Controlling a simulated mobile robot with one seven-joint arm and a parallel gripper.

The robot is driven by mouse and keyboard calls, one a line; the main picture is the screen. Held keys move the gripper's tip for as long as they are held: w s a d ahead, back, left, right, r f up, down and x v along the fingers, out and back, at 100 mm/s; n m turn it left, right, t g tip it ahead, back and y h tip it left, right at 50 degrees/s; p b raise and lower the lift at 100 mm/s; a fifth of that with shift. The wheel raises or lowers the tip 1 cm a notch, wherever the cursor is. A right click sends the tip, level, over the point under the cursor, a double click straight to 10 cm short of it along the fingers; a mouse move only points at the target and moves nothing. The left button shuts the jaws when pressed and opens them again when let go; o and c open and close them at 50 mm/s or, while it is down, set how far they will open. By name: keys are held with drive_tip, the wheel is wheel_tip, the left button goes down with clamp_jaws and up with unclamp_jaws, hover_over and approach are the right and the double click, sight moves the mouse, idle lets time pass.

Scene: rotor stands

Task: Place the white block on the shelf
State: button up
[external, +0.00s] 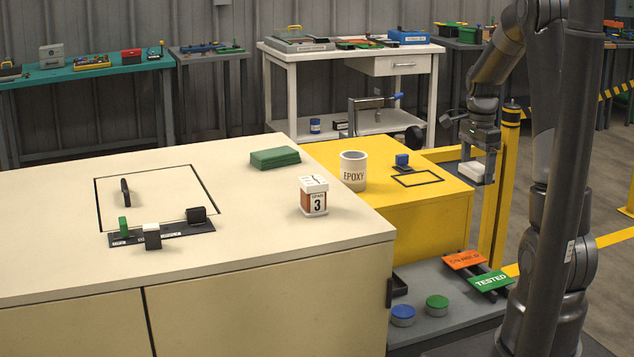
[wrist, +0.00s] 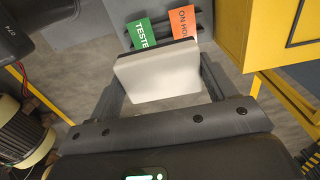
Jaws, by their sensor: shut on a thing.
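My gripper (external: 477,168) is raised at the right of the external view, beyond the right edge of the yellow bench. It is shut on a white block (external: 470,171), which hangs clear in the air. In the wrist view the white block (wrist: 158,75) sits between the two fingers, with a dark strip along its far edge. A low grey shelf (external: 455,304) lies below, beside the cream bench. It carries a green TESTED sign (external: 490,280), an orange sign (external: 464,260), and round blue-topped (external: 403,314) and green-topped (external: 437,304) tins.
The cream bench (external: 270,230) bears a date block (external: 313,197), a green stack (external: 275,157) and a rotor fixture. A yellow post (external: 507,160) stands close behind my gripper.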

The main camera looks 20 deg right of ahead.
wheel_tip(320, 180, down, 18)
hover_over(419, 278)
wheel_tip(419, 278, down, 7)
drive_tip(key=shift+s+f, duration=0.1)
drive_tip(key=shift+f, duration=1.9)
drive_tip(key=shift+f, duration=0.1)
drive_tip(key=o, duration=1)
